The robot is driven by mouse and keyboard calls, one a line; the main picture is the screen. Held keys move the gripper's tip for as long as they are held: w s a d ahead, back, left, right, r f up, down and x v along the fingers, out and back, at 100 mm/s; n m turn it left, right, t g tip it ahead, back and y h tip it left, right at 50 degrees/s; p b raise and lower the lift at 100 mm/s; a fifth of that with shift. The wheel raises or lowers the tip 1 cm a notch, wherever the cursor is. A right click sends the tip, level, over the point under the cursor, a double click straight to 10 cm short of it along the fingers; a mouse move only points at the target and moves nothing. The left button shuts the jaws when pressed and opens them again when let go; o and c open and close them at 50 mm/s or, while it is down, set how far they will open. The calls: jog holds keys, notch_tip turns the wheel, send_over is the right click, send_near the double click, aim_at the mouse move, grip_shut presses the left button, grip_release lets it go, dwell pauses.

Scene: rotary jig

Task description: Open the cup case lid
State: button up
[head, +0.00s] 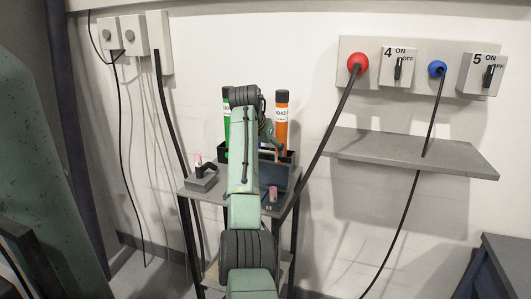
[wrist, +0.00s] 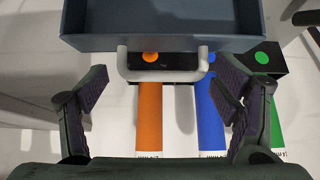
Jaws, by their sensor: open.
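A blue-grey box-like case (wrist: 160,41) with a raised rim fills the top of the wrist view. A pale U-shaped handle (wrist: 162,76) sticks out from its near edge. In the head view, part of a blue-grey case (head: 281,176) shows on the small table, right of my arm. My gripper (wrist: 162,85) is open in the wrist view, with one finger on each side of the handle and visible gaps to both. I see nothing between the fingers but the handle and the tubes behind it. My arm hides much of the case in the head view.
Orange (wrist: 149,120), blue (wrist: 210,118) and green (wrist: 276,125) tubes with black caps stand close behind the handle. A grey block with a pink-topped piece (head: 202,178) is on the table (head: 215,196). A cable hangs by the table's right side.

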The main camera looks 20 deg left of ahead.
jog(key=v, duration=1)
jog(key=shift+s+r, duration=0.2)
jog(key=shift+r, duration=0.05)
